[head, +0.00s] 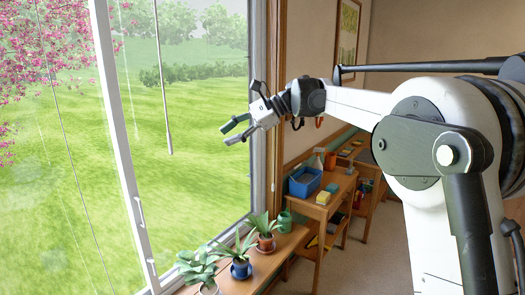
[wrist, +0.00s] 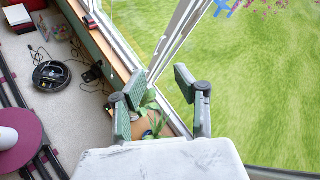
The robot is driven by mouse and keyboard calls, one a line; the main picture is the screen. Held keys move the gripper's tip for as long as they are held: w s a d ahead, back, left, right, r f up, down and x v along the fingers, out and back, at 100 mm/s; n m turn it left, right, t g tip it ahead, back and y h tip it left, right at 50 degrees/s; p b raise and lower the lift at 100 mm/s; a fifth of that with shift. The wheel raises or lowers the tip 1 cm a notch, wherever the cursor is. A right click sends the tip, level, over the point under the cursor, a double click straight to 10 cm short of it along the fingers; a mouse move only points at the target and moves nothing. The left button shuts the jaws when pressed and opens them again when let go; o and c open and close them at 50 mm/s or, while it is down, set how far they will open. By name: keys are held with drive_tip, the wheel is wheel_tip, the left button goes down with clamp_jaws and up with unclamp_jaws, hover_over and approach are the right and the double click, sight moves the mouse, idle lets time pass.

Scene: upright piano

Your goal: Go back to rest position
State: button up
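My gripper (head: 237,130) is raised in front of the tall window, at the end of my outstretched white arm, in the head view. In the wrist view my gripper (wrist: 160,82) shows two grey-green fingers spread apart with nothing between them. It is open and empty. It is above and well apart from the potted plants (head: 239,255) on the sill. No piano shows in either view.
The window frame (head: 122,150) stands close to my gripper. A wooden desk (head: 318,208) with a blue bin (head: 304,182) stands to the right of the window. In the wrist view a round black robot vacuum (wrist: 51,75) lies on the floor, near dark rails (wrist: 22,105).

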drive_tip(key=s+d+f+n+t+h, duration=0.2)
drive_tip(key=s+d+f, duration=0.5)
drive_tip(key=s, duration=0.6)
drive_tip(key=s+d+f+n+t+h+b, duration=0.1)
drive_tip(key=s+d+f+n+t+h, duration=0.2)
drive_tip(key=s+d, duration=0.9)
drive_tip(key=s+d+f+n+t+h, duration=0.3)
drive_tip(key=s+d+f+n+h, duration=0.3)
drive_tip(key=s+d+f, duration=0.4)
drive_tip(key=s+f+h, duration=0.1)
drive_tip(key=s+f, duration=0.1)
drive_tip(key=s, duration=0.2)
drive_tip(key=shift+s+d, duration=0.2)
drive_tip(key=shift+d, duration=0.05)
